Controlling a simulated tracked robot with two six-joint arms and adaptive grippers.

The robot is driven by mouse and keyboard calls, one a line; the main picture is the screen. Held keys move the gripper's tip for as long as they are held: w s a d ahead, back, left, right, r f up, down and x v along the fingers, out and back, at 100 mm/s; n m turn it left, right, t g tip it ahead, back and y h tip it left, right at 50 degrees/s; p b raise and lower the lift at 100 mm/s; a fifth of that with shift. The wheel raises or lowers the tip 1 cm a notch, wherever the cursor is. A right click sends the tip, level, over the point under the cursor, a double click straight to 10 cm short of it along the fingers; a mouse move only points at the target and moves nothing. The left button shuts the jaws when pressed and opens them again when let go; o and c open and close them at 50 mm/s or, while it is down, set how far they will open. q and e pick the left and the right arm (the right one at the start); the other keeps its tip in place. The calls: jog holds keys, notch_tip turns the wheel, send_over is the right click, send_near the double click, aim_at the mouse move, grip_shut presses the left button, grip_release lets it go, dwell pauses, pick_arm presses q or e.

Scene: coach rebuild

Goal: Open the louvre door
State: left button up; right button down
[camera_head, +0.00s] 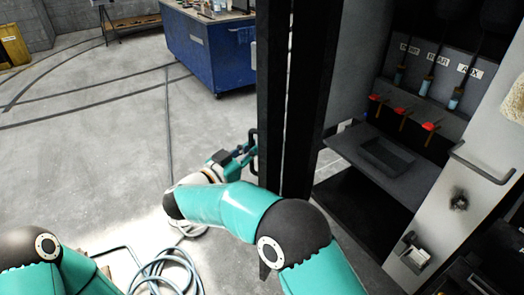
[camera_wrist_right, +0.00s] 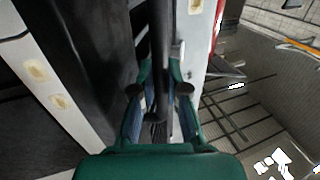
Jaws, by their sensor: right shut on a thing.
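The louvre door (camera_head: 272,80) appears as a tall dark panel, seen nearly edge-on in the head view. A black bar handle (camera_head: 253,140) stands out from its left side. My right gripper (camera_head: 247,151) is shut on this handle. In the right wrist view the handle (camera_wrist_right: 160,45) runs as a dark upright bar between the two fingers of my right gripper (camera_wrist_right: 160,92). My own arm hides part of the door's lower end. Of my left arm only a teal link shows at the lower left; its gripper is out of view.
Right of the door is a recess with a grey shelf (camera_head: 345,150), several red-tipped levers (camera_head: 402,112) and labels. A pale panel with a bar handle (camera_head: 480,165) stands farther right. A blue workbench (camera_head: 205,50) is behind. A coiled hose (camera_head: 165,270) lies on the floor; the left floor is mostly clear.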

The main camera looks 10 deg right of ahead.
jog(key=shift+w+a, duration=0.2)
jog(key=shift+w, duration=0.1)
jog(key=shift+s+d, duration=0.1)
jog(key=c, duration=1.2)
grip_release()
jog(key=shift+d, duration=0.1)
